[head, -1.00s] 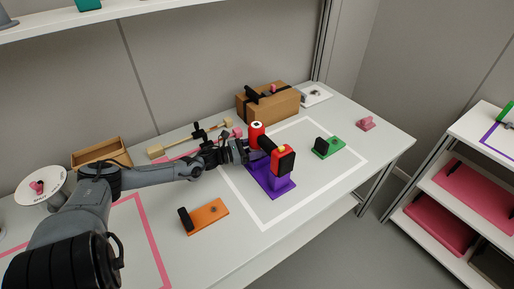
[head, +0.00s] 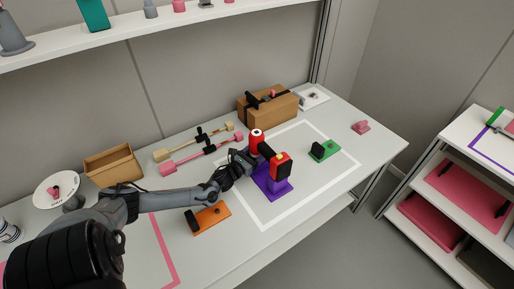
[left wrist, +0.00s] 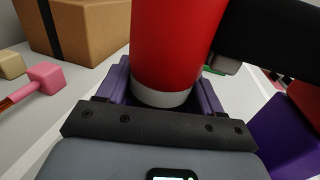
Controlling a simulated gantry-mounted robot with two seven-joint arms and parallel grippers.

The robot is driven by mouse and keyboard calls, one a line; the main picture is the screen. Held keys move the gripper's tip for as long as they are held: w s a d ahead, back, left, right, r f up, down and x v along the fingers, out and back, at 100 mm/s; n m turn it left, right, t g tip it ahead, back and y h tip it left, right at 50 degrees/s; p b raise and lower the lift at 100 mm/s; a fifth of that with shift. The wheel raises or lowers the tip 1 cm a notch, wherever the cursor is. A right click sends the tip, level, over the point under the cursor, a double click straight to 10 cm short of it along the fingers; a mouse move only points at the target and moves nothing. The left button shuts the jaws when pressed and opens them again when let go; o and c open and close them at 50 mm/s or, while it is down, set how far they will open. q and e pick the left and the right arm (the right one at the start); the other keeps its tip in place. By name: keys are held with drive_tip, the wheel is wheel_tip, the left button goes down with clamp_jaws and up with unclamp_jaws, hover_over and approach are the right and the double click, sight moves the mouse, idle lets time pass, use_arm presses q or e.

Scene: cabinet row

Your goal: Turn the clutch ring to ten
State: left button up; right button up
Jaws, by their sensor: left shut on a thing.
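A tool stands on a purple base (head: 275,190) inside a white outlined square on the table. It has an upright red cylinder (head: 257,137), a black connecting part and a red and black block (head: 281,166). In the left wrist view the red cylinder (left wrist: 170,45) has a pale band (left wrist: 161,97) at its lower end. My left gripper (left wrist: 163,90) is shut around that lower end, a finger on each side. In the head view the gripper (head: 249,160) is at the cylinder's left side. Clutch ring numbers cannot be read. My right gripper is out of view.
An orange block (head: 210,218) lies in front of my left forearm. A green piece (head: 324,151) is to the right of the tool. Wood and pink bars (head: 200,155) and a brown box (head: 268,108) are behind it. The table's front right is clear.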

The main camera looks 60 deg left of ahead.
use_arm(q)
drive_tip(key=shift+n+g+y+p, duration=0.4)
drive_tip(key=shift+n+y+p, duration=0.15)
drive_tip(key=shift+n+y, duration=0.35)
drive_tip(key=shift+y, duration=0.3)
drive_tip(key=o, duration=1)
drive_tip(key=shift+c, duration=0.2)
